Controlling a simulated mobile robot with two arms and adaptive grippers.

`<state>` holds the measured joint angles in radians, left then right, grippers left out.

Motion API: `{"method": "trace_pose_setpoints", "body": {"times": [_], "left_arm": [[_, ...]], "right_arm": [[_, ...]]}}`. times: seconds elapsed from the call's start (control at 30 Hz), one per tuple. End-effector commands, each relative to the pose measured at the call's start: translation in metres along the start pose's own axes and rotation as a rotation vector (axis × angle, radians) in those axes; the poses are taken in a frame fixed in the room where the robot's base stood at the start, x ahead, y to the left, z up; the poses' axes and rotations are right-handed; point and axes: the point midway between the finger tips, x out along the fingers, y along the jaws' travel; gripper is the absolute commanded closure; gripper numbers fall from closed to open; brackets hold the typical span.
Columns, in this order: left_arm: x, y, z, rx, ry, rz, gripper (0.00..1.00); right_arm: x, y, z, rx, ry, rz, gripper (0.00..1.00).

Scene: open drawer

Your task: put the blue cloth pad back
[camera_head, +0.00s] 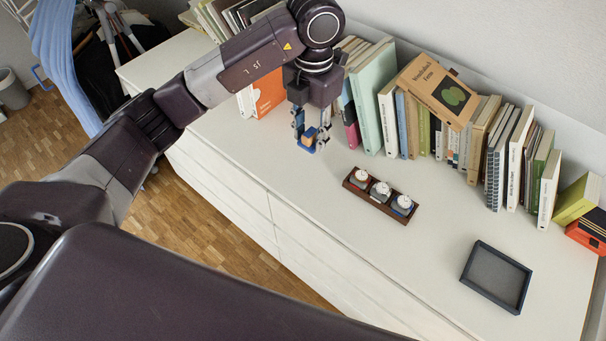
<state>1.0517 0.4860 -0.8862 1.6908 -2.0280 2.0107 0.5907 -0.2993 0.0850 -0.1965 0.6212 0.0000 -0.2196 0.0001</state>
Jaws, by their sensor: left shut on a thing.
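My left gripper (310,140) points down over the white cabinet top, in front of the books. It is shut on a small blue-and-tan thing (309,134), which looks like the blue cloth pad. The fingers partly cover it, and I cannot tell whether it touches the cabinet top. To its right, a dark brown wooden holder (362,193) has three compartments, each with a small round white-topped thing in it. A dark, shallow tray (525,290) with a grey inside lies empty at the right. My right gripper is not in view.
A long row of books (373,95) stands along the back, with a brown book (437,88) tilted on top. Green (576,200) and orange (590,229) things are at the right end. The white top (440,250) is clear between holder and tray.

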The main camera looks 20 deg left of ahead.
Motion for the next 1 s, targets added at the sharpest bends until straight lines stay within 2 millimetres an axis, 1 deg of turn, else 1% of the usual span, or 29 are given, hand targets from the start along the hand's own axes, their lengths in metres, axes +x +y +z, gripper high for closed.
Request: {"method": "trace_pose_setpoints", "body": {"times": [0.03, 0.13, 0.17, 0.3, 0.4, 0.5, 0.57, 0.67, 0.87, 0.93, 1.0], "left_arm": [[0.017, -0.002, -0.003, -0.001, 0.008, -0.006, 0.90], [0.044, -0.002, -0.002, -0.001, 0.008, -0.007, 0.90], [0.049, -0.001, -0.002, -0.004, 0.008, -0.003, 0.90], [0.082, 0.000, -0.002, -0.004, 0.007, -0.001, 0.90], [0.098, -0.001, -0.002, -0.001, 0.004, 0.000, 0.90], [0.107, -0.001, 0.000, -0.002, 0.002, 0.000, 0.90], [0.111, -0.001, 0.000, -0.001, 0.001, -0.001, 0.90], [0.119, -0.001, -0.001, -0.001, 0.002, 0.000, 0.90], [0.148, -0.001, -0.001, -0.002, 0.004, -0.001, 0.90], [0.153, -0.001, 0.000, -0.002, 0.001, 0.001, 0.90], [0.153, -0.001, 0.000, -0.001, -0.001, 0.001, 0.90]], "right_arm": [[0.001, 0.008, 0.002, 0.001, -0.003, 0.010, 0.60], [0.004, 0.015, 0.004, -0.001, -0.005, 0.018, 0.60], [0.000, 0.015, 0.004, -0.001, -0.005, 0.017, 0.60], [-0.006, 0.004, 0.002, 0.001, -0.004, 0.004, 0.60], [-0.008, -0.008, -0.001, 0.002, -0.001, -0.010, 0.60], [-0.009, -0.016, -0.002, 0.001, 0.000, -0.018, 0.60], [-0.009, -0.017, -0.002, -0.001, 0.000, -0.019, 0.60], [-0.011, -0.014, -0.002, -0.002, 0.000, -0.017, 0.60], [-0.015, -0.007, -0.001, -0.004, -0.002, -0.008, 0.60], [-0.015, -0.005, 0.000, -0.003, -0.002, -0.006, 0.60], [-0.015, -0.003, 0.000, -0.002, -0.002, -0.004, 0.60]]}}
